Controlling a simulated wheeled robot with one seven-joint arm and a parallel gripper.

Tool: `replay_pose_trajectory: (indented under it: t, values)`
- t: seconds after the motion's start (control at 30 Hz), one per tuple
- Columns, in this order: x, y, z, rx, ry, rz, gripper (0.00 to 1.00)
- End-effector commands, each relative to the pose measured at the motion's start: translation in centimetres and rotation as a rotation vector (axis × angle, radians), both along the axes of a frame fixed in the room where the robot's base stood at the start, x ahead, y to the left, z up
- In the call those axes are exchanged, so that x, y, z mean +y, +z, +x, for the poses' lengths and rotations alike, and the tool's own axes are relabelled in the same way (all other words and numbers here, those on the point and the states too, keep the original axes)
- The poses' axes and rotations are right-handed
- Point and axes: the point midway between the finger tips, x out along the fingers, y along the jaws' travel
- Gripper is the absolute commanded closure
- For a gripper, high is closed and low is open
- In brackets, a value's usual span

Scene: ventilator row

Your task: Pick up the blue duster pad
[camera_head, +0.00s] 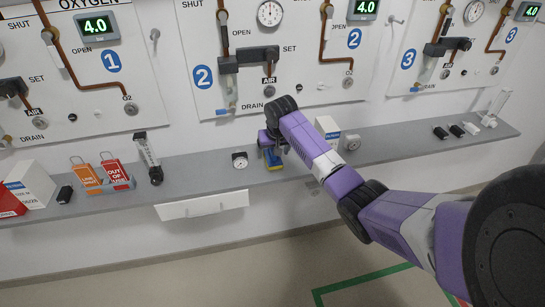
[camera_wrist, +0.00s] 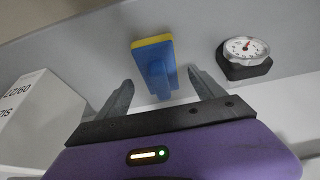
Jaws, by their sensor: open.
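The blue duster pad (camera_wrist: 150,58) has a yellow edge and a narrower blue part reaching toward my gripper. In the wrist view it lies in the upper middle, on the grey shelf. In the head view the pad (camera_head: 274,164) shows just below my gripper, partly hidden by it. My gripper (camera_wrist: 161,78) is open, with one finger on each side of the pad's near part. I see no contact between fingers and pad. In the head view my gripper (camera_head: 268,148) is over the shelf, below panel 2.
The grey shelf (camera_head: 205,168) runs along the wall. A round dial gauge (camera_head: 240,159) stands left of the pad; it also shows in the wrist view (camera_wrist: 244,52). A white box (camera_head: 327,128) stands to the right. A white tray (camera_head: 203,205) hangs below the shelf's front edge.

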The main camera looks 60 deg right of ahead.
Motion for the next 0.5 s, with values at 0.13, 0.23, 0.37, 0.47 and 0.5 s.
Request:
replay_pose_trajectory:
  t: [0.13, 0.23, 0.37, 0.47, 0.5]
  values:
    - [-0.25, -1.02, 0.26, 0.001, 0.000, 0.001, 0.22]
    - [-0.26, -1.11, 0.32, -0.001, 0.000, 0.001, 0.22]
    - [-0.25, -1.10, 0.32, -0.001, 0.000, 0.001, 0.22]
    - [-0.24, -1.09, 0.32, -0.001, 0.000, 0.001, 0.41]
    - [-0.24, -1.09, 0.32, -0.001, 0.000, 0.001, 0.49]
